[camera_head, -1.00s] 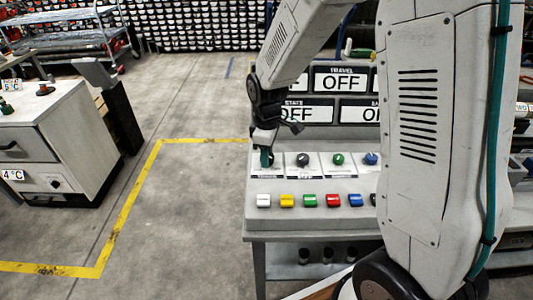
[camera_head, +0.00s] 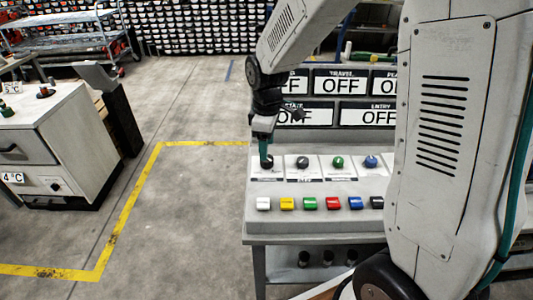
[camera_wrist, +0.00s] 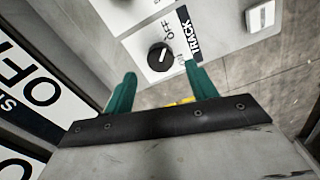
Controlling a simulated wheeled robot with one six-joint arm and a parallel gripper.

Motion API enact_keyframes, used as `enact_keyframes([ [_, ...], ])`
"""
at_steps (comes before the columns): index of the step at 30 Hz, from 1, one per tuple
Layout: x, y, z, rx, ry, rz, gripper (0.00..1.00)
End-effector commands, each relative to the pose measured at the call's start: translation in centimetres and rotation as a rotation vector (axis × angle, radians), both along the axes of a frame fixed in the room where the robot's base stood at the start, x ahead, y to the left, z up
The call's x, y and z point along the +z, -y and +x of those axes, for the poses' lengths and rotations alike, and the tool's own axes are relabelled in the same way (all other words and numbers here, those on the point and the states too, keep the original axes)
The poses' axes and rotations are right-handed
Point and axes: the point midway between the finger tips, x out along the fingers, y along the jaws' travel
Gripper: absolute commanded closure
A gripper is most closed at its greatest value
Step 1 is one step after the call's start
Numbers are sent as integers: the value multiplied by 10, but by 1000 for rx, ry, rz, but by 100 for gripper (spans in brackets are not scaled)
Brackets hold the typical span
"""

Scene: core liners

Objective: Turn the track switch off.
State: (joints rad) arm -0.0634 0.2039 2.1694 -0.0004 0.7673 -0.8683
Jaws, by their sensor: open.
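The track switch is a round black knob (camera_wrist: 160,56) on a white plate, with a TRACK label beside it in the wrist view. OFF and a partly hidden second marking are printed around it. Its white line points up and right, roughly toward OFF; I cannot tell its exact setting. My gripper (camera_wrist: 160,72) is open, its two green fingers apart, with the knob just beyond and between the tips. In the head view my gripper (camera_head: 265,160) points down at the knob (camera_head: 268,164) at the panel's left end, partly hiding it. Contact is unclear.
Other knobs, black (camera_head: 303,162), green (camera_head: 338,162) and blue (camera_head: 371,162), stand to the right. Several coloured rockers, including a white one (camera_head: 264,204), line the front. OFF signs (camera_head: 341,82) stand behind. Open floor lies left of the console (camera_head: 310,225).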

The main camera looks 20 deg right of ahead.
Motion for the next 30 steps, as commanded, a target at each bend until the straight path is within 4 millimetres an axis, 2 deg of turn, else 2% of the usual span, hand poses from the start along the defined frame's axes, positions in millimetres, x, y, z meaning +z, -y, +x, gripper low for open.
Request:
enact_keyframes([
  [3,18,0,0,0,2,0,43],
  [7,28,0,0,0,0,0,43],
  [25,30,0,-1,-35,-6,-1,43],
  [28,26,1,-12,-123,-47,-6,43],
  [30,26,2,-32,-218,-93,-16,43],
])
